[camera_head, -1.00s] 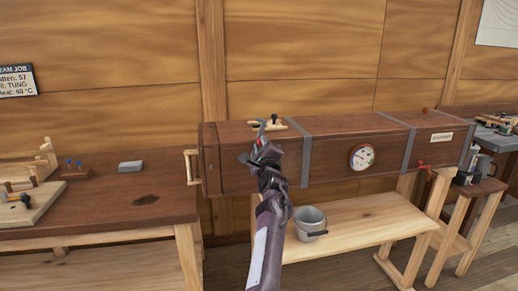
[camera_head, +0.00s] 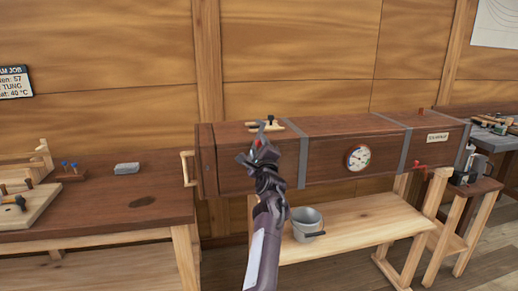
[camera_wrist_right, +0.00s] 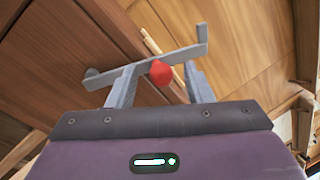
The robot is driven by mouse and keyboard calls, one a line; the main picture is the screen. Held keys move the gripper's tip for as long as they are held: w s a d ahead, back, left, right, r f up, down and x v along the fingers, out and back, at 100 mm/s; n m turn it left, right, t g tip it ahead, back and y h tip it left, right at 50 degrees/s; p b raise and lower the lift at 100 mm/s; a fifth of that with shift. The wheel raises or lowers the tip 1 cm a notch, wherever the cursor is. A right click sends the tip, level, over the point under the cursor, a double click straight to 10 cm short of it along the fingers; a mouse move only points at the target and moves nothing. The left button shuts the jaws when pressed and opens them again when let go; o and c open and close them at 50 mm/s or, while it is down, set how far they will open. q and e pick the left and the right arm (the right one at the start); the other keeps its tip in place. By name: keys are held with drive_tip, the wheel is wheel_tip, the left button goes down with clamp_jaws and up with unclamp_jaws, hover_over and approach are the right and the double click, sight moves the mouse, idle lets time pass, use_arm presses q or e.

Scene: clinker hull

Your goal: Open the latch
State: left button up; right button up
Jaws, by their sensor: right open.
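The latch is a grey bar (camera_wrist_right: 150,63) with a red knob (camera_wrist_right: 160,73), on the front of the brown wooden box. In the right wrist view the bar lies tilted, its right end higher in the picture. My right gripper (camera_wrist_right: 160,84) is open, with one finger on each side of the red knob. I cannot tell whether either finger touches it. In the head view my right gripper (camera_head: 257,152) is at the box front near its left end and hides much of the latch. My left gripper is not in view.
The long box (camera_head: 330,152) has grey bands, a dial (camera_head: 358,158) and a wooden handle (camera_head: 187,168) at its left end. A grey bucket (camera_head: 307,224) stands on the bench (camera_head: 350,222) below. A workbench (camera_head: 100,205) with tools stands at left.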

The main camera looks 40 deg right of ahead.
drive_tip(key=b+v, duration=0.2)
drive_tip(key=v, duration=0.5)
drive_tip(key=shift+s+a, duration=0.25)
drive_tip(key=shift+s, duration=0.05)
drive_tip(key=shift+w+f, duration=0.1)
